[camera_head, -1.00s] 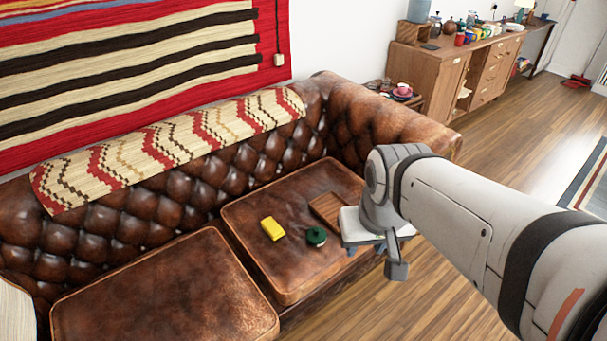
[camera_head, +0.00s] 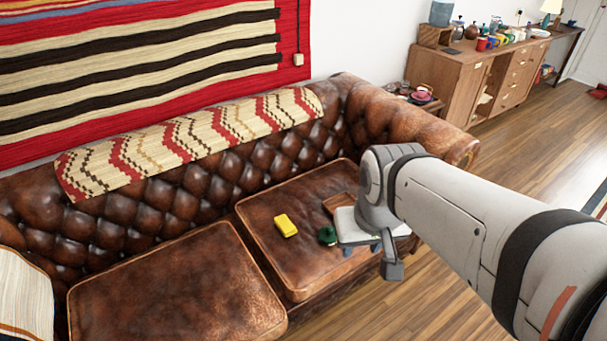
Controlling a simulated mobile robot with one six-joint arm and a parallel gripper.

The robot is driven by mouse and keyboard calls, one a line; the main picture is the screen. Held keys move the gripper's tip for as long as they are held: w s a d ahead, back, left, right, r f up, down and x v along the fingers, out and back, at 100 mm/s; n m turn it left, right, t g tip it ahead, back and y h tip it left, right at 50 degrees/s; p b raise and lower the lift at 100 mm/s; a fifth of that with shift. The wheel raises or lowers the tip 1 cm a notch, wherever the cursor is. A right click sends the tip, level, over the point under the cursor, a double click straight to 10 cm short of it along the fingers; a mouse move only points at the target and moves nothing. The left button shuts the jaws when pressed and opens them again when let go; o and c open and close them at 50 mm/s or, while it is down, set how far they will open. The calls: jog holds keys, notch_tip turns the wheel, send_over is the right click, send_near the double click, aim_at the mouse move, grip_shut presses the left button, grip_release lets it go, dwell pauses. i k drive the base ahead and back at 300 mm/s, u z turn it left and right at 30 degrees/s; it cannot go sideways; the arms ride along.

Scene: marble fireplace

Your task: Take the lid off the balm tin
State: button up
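A small round dark green tin (camera_head: 327,235), which looks like the balm tin, sits on the right seat cushion of the brown leather sofa. Its lid cannot be told apart from its body at this size. My gripper (camera_head: 361,250) is just right of the tin in the picture, and its pale body meets the tin's right edge in view. Whether they touch cannot be told. Two small bluish finger parts show apart below the gripper body, with nothing seen between them.
A yellow block-like object (camera_head: 285,225) lies left of the tin. A brown wooden tray or board (camera_head: 338,202) lies behind, partly hidden by my gripper. The left cushion (camera_head: 175,285) is bare. The sofa's tufted back and right arm (camera_head: 405,120) rise behind. Wood floor is open at right.

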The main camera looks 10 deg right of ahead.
aim_at(325, 234)
jog(key=u, duration=3.35)
jog(key=k, duration=1.6)
jog(key=z, duration=2.05)
jog(key=i, duration=1)
jog(key=z, duration=0.05)
